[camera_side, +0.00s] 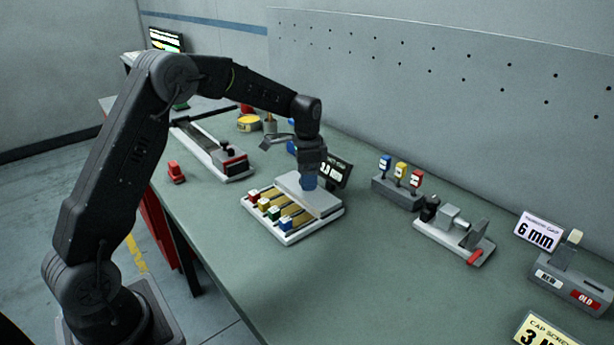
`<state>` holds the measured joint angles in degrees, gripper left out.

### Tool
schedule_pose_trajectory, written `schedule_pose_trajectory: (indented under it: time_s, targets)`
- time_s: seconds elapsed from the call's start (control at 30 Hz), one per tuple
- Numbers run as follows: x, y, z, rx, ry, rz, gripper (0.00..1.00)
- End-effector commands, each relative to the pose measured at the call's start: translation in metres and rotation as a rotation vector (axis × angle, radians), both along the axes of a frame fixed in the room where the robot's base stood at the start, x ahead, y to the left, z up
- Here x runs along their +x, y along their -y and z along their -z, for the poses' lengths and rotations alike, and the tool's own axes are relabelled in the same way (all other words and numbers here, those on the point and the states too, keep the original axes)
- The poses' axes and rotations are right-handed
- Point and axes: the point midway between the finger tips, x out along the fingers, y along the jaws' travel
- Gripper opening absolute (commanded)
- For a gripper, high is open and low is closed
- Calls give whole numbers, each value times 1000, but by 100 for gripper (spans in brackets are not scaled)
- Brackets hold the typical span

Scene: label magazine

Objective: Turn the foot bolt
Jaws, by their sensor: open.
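My gripper (311,168) is over the back part of a white tray (288,238) near the middle of the table, pointing down. It is open.
A long device (215,150) lies left, with a small red object (176,172) near the table edge. Right are a rack of coloured handles (398,192), a clamp fixture (455,236) and a NEW/OLD holder (571,285). The front middle is clear.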

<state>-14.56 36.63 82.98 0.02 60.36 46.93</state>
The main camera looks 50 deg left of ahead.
Motion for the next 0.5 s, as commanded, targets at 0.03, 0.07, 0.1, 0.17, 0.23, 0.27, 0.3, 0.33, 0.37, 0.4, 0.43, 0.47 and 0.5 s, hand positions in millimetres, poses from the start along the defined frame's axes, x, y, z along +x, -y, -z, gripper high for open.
schedule_pose_trajectory:
  time_s: [0.03, 0.07, 0.1, 0.17, 0.23, 0.27, 0.3, 0.33, 0.37, 0.4, 0.43, 0.47, 0.5]
  targets:
    - [0, 0, 3, 0, -1, 0, 67]
    - [0, 0, 4, 0, -1, 0, 67]
    - [0, 0, 4, 0, 0, 0, 67]
    - [0, 0, 5, 0, 0, 0, 67]
    - [0, 0, 5, 0, 0, 0, 67]
    - [0, 0, 5, 0, 0, 0, 67]
    - [0, 0, 5, 0, 0, 0, 67]
    - [0, 0, 5, 0, 0, 0, 67]
    - [0, 0, 5, 0, 0, 0, 65]
    - [0, 0, 5, 0, 0, 0, 61]
    - [0, 0, 5, 0, 0, 0, 58]
    - [0, 0, 5, 0, 0, 0, 55]
    - [0, 0, 5, 0, 0, 0, 51]
